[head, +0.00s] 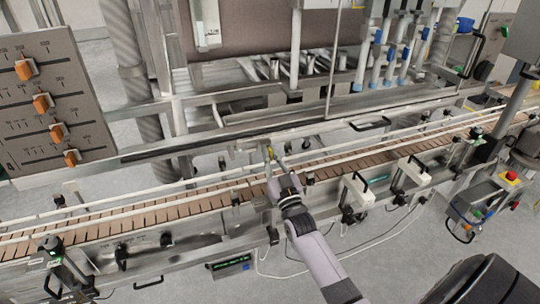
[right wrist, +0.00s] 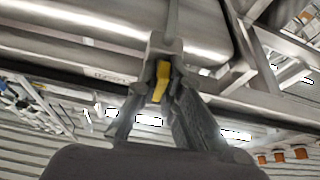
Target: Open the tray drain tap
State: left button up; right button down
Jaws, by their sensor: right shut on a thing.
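The tray drain tap has a yellow handle (right wrist: 160,80), which sits between the fingertips of my right gripper (right wrist: 163,95) in the right wrist view. The fingers are closed on it. In the head view my right gripper (head: 272,166) reaches over the conveyor to the tap, where a small bit of yellow (head: 270,152) shows at the fingertips. The drip tray (head: 330,112) lies above and behind the tap. The tap's body is mostly hidden by the fingers. My left gripper is not in view.
The slatted conveyor (head: 130,217) with its guide rails runs below my right arm. White sensor blocks (head: 358,190) stand on the conveyor's near side. A panel with orange knobs (head: 55,100) stands at the left. Filling nozzles with blue fittings (head: 400,50) are at the upper right.

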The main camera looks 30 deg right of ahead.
jog(key=shift+f+m+h, duration=0.1)
jog(key=shift+m+h, duration=0.3)
jog(key=shift+m, duration=0.3)
jog(key=c, duration=1.7)
grip_release()
jog(key=v, duration=1.2)
